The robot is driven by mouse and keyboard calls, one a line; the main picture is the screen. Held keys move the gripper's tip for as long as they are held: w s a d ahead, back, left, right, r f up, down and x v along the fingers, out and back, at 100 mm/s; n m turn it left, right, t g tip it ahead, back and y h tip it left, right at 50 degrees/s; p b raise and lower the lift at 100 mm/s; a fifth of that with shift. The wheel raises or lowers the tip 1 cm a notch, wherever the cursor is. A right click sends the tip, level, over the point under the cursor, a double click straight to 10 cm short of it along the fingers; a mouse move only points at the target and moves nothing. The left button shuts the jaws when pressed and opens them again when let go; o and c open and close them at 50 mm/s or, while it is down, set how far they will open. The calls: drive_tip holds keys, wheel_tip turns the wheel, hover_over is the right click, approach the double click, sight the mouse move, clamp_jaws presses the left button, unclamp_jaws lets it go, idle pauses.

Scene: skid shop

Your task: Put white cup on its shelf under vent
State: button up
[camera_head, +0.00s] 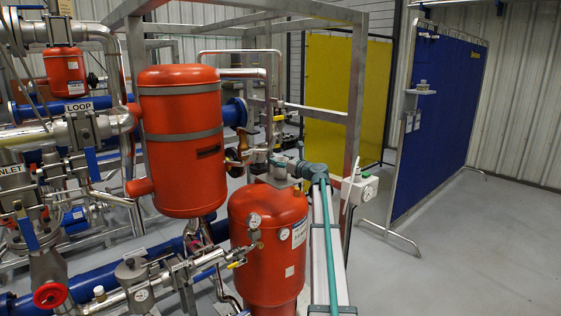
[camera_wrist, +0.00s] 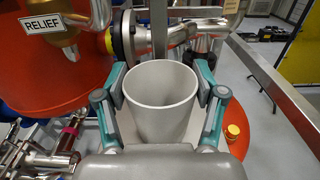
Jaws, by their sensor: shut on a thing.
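The white cup (camera_wrist: 160,108) is upright and empty in the wrist view, its open mouth facing up toward the camera. My gripper (camera_wrist: 160,75) is shut on it, with one teal-and-grey finger on each side. In the head view, the teal gripper end shows near the top of the lower red tank, but the cup cannot be made out clearly there. A small light-grey shelf (camera_head: 420,92) is fixed to the blue panel at the right, with a small grey object (camera_head: 423,84) on it. I cannot read any vent label.
Two large red tanks, the upper one (camera_head: 180,140) and the lower one (camera_head: 268,240), stand close to my arm. A grey steel frame (camera_head: 355,95) rises behind them. Open floor (camera_head: 470,260) lies at right.

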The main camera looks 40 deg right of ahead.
drive_tip(key=shift+f, duration=0.15)
drive_tip(key=o, duration=1)
drive_tip(key=shift+o, duration=0.2)
drive_tip(key=shift+r, duration=0.2)
drive_tip(key=s+b, duration=0.2)
drive_tip(key=s, duration=1)
drive_tip(key=shift+d+b, duration=0.4)
